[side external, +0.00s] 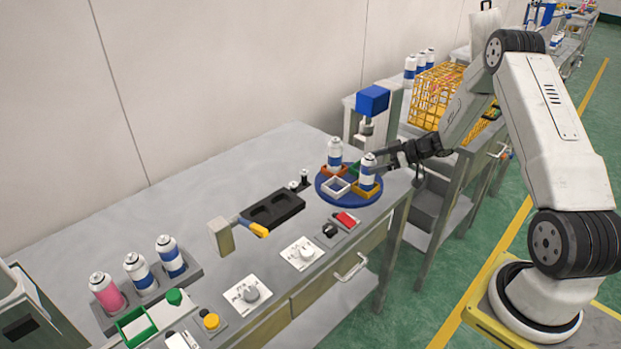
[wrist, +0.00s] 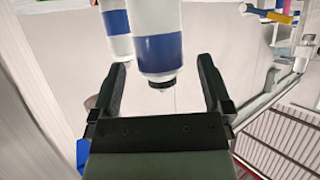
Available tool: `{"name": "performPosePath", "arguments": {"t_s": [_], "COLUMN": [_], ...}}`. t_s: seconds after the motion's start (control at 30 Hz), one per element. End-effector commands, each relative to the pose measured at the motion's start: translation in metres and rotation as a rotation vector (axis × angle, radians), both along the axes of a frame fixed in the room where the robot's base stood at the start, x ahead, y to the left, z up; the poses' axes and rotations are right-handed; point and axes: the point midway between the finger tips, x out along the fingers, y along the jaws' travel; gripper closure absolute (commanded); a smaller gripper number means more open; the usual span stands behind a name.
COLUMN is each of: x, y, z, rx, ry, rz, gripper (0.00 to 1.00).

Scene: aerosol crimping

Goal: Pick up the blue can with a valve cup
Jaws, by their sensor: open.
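A white can with a blue band (side external: 368,172) stands upright at the near right of the blue turntable (side external: 325,190), in an orange square holder. A similar can (side external: 335,152) stands behind it to the left. My gripper (side external: 378,158) is open and reaches in from the right at the upper part of the nearer can. In the wrist view my open gripper (wrist: 161,65) has one finger on each side of the nearer can's top end (wrist: 165,55), with gaps visible. A small dark valve tip shows on that end. The other can (wrist: 116,30) shows at the left.
A white empty holder (side external: 336,187) is on the turntable. A blue-headed machine (side external: 373,100) stands behind it. A black tray (side external: 272,208) lies to its left. A pink can (side external: 107,292) and two blue-banded cans stand in a rack at the lower left.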

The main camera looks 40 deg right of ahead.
Motion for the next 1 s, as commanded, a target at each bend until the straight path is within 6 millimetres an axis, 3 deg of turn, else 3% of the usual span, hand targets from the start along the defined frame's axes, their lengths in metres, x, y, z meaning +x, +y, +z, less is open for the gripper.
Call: {"name": "performPosePath", "arguments": {"t_s": [0.27, 0.77, 0.87, 1.0], "x": [0.019, 0.019, 0.019, 0.019], "y": [0.013, 0.013, 0.013, 0.013], "z": [-0.011, -0.011, -0.011, -0.011], "rx": [0.0, 0.0, 0.0, 0.0], "ry": [0.0, 0.0, 0.0, 0.0], "rz": [0.002, 0.001, 0.001, 0.001], "gripper": [0.0, 0.0, 0.25, 0.7]}}
